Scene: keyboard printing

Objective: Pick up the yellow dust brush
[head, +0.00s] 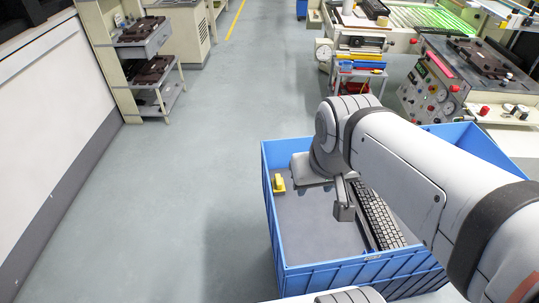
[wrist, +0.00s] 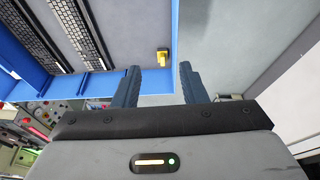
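The yellow dust brush (head: 278,184) lies inside the blue crate, near its far left corner in the head view. In the wrist view the brush (wrist: 162,55) appears small, in line with the gap between my fingertips but farther away. My gripper (wrist: 160,67) is open and empty, with its two dark blue fingers apart and not touching the brush. In the head view my arm reaches over the crate from the right, and I cannot make out the fingertips there.
The blue crate (head: 277,234) has raised walls around the brush. Machines and a small tool cart (head: 357,72) stand beyond. The floor to the left is clear.

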